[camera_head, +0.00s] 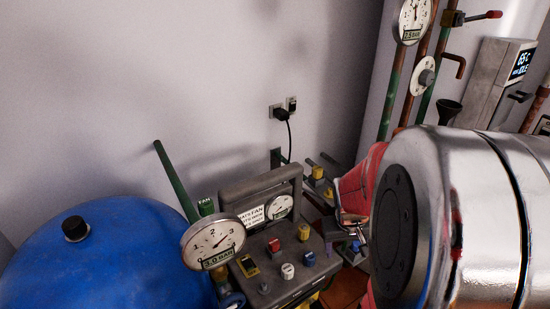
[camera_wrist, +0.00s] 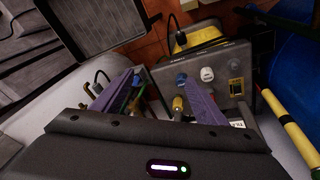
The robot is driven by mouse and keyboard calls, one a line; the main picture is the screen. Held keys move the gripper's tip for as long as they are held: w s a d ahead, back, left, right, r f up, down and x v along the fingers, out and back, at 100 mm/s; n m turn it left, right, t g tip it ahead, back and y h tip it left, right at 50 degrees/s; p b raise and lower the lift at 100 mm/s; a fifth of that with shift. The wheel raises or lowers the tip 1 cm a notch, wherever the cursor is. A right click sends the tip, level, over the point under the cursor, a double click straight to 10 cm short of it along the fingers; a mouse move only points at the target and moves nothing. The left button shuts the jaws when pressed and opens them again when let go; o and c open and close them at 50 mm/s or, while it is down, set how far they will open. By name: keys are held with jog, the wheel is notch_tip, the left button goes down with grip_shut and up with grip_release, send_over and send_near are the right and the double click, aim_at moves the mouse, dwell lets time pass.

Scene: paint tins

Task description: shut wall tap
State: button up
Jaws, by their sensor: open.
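A valve with a red-tipped lever (camera_head: 485,15) sits on the pipes at the upper right of the head view, and a bent brown spout (camera_head: 455,64) is below it. Small yellow-handled fittings (camera_head: 318,173) are low by the wall, left of my arm. I cannot tell which of these is the wall tap. In the wrist view my gripper (camera_wrist: 160,88) is open, its two purple fingers apart. A yellow-tipped part (camera_wrist: 178,103) shows near the right finger; contact cannot be told. My silver arm hides much of the right side in the head view.
A grey control box (camera_head: 307,262) with coloured knobs stands low in the middle; its panel also shows in the wrist view (camera_wrist: 222,80). A round gauge (camera_head: 212,241) and a blue tank (camera_head: 110,250) are to its left. A display unit (camera_head: 495,80) is upper right.

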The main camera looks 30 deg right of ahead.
jog(key=d+f+t+h, duration=0.2)
jog(key=d+f+t, duration=0.3)
jog(key=d+f, duration=1.55)
jog(key=w+a+r+n+t+y, duration=0.2)
jog(key=w+a+r+n+t, duration=0.1)
jog(key=w+r+t, duration=0.5)
notch_tip(320, 180, up, 3)
jog(key=n+t, duration=0.1)
jog(key=t, duration=0.2)
jog(key=shift+w+t+y, duration=0.3)
jog(key=shift+w+y, duration=0.05)
jog(key=shift+y, duration=0.05)
jog(key=shift+f, duration=0.1)
jog(key=w, duration=0.4)
jog(key=w+d, duration=0.1)
jog(key=w, duration=0.8)
jog(key=shift+w+d, duration=0.3)
jog(key=shift+w, duration=0.05)
jog(key=shift+c, duration=0.6)
